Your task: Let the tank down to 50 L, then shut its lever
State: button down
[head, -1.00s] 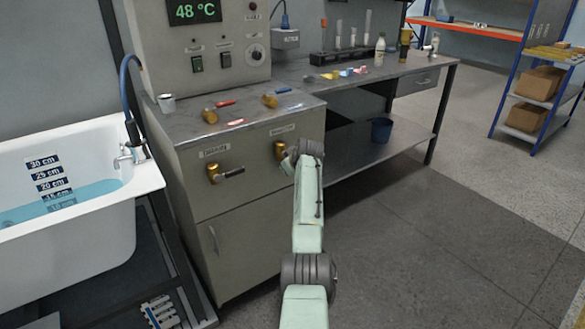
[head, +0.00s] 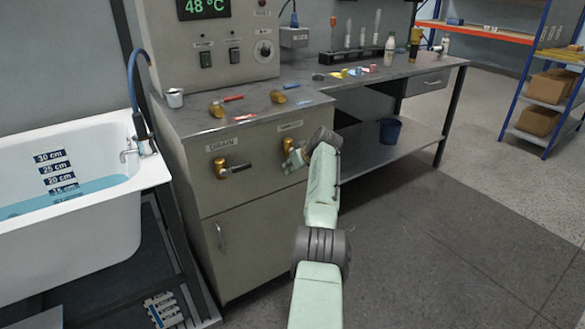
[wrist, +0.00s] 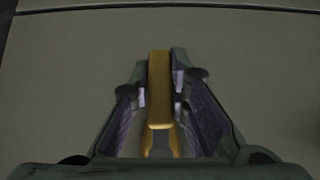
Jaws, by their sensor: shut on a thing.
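A white tub (head: 120,215) stands at the left with blue water (head: 85,190) in it. Its strip of cm marks (head: 55,170) shows 30, 25 and 20 cm above the water, with the surface near the 15 cm mark. On the cabinet front, a brass valve labelled DRAIN (head: 222,166) has a dark lever (head: 238,168) pointing right. A second brass valve (head: 289,146) sits to its right; its label is too small to read. My gripper (head: 293,160) is at this second valve and partly hides it. In the wrist view, my gripper is shut on a brass-coloured bar (wrist: 159,90).
The grey cabinet (head: 235,205) carries a panel reading 48 °C (head: 204,5). A bench (head: 400,82) with bottles, a blue bin (head: 390,130) and shelving stand right. The floor in front is clear.

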jog(key=shift+s+a+f, duration=0.1)
jog(key=c, duration=1.5)
grip_release()
jog(key=shift+s+d+r, duration=0.15)
jog(key=shift+d+r, duration=0.1)
jog(key=shift+r, duration=0.15)
jog(key=v, duration=1.1)
jog(key=shift+s, duration=0.1)
